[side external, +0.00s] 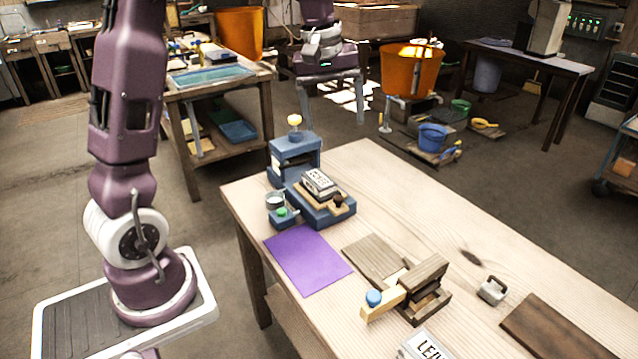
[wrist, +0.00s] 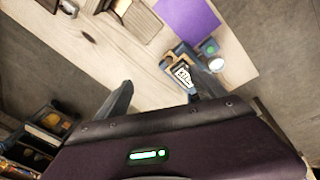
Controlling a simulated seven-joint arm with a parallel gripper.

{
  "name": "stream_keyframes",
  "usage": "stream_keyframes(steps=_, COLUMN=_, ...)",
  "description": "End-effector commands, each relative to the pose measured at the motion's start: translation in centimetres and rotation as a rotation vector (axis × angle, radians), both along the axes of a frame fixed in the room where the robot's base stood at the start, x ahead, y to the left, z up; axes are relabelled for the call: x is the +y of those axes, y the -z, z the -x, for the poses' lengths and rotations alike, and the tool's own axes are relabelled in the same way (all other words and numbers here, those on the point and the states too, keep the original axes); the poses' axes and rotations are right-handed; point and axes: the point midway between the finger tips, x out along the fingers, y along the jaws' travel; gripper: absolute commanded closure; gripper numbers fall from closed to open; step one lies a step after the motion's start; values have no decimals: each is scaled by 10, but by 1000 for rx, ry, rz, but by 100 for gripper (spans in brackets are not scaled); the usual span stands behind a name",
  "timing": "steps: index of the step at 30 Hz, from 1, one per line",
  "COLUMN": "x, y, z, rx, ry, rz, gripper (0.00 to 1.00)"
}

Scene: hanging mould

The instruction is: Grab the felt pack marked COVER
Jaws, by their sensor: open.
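A small pack with a white, dark-lettered label (side external: 319,181) lies on a blue device on the table. Its lettering is too small to read surely, but could be COVER. It also shows in the wrist view (wrist: 183,76), close to the right finger. A second white-labelled block (side external: 426,346), reading LEA, is cut off by the lower edge of the side view. My gripper (side external: 335,112) is open and empty, high above the table; it also shows in the wrist view (wrist: 158,80), its fingers wide apart.
The blue device (side external: 322,208) has a taller blue stand (side external: 294,158) behind it and a small cup (side external: 275,200) beside it. A purple sheet (side external: 307,260) lies in front. A wooden fixture (side external: 420,290) and a metal weight (side external: 492,290) stand to the right. The table's back right is clear.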

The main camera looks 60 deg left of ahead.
Motion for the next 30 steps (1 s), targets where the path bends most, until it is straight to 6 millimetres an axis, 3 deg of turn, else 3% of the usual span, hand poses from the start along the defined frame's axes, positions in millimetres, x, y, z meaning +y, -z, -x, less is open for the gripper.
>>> stream_keyframes(steps=1, x=31, y=31, z=-23, rx=45, ry=-113, rz=21, gripper=20)
stream_keyframes(steps=3, x=70, y=72, z=-47, rx=92, ry=-264, rz=43, gripper=20)
stream_keyframes(steps=6, x=113, y=127, z=-63, rx=145, ry=-430, rz=60, gripper=20)
stream_keyframes(steps=9, x=138, y=166, z=-67, rx=178, ry=-531, rz=70, gripper=20)
stream_keyframes(steps=13, x=148, y=189, z=-68, rx=193, ry=-579, rz=74, gripper=20)
stream_keyframes(steps=24, x=146, y=248, z=-60, rx=193, ry=-577, rz=72, gripper=20)
stream_keyframes(steps=30, x=146, y=255, z=-60, rx=191, ry=-576, rz=73, gripper=20)
